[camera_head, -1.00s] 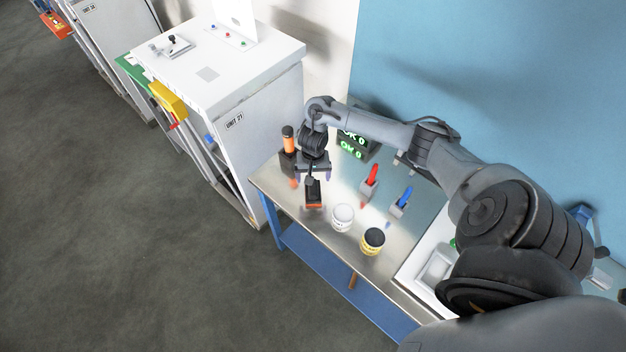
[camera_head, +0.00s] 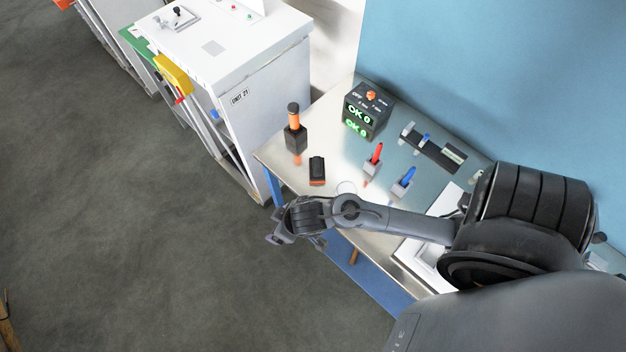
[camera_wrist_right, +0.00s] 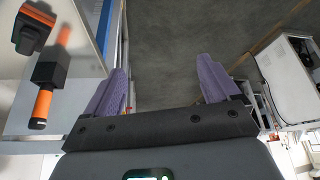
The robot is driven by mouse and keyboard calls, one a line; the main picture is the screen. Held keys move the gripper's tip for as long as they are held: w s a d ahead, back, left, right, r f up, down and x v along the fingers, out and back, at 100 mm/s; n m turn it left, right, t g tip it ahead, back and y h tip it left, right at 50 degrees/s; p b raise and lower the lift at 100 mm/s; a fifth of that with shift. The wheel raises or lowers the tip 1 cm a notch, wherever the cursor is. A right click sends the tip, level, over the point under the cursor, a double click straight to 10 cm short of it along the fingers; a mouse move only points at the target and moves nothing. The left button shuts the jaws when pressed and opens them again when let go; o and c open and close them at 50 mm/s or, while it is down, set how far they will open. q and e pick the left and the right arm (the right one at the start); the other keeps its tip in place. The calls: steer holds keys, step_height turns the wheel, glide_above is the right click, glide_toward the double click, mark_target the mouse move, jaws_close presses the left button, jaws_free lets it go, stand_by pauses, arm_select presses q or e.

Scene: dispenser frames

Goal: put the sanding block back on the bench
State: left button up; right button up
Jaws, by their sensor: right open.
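The sanding block (camera_head: 317,171), black with an orange edge, lies on the metal-topped bench (camera_head: 345,158) near its left end. It also shows at the top left of the right wrist view (camera_wrist_right: 34,28). My right gripper (camera_head: 279,239) is off the bench's front edge, over the floor, apart from the block. In the right wrist view its two purple fingers (camera_wrist_right: 164,82) are spread with nothing between them. My left gripper is not in view.
An orange-handled tool in a black holder (camera_head: 295,130) stands at the bench's left end. Behind are a display box (camera_head: 367,112), a red-handled tool (camera_head: 374,157) and a blue one (camera_head: 405,179). My arm hides the cans at the front. A white cabinet (camera_head: 262,95) stands left; floor is clear.

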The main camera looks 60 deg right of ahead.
steer(key=s+d+r+n+g, duration=0.1)
steer(key=s+r, duration=0.4)
steer(key=s, duration=0.4)
steer(key=shift+d+g, duration=0.25)
steer(key=shift+g, duration=0.15)
steer(key=shift+r, duration=0.15)
step_height(320, 180, up, 5)
steer(key=p, duration=0.5)
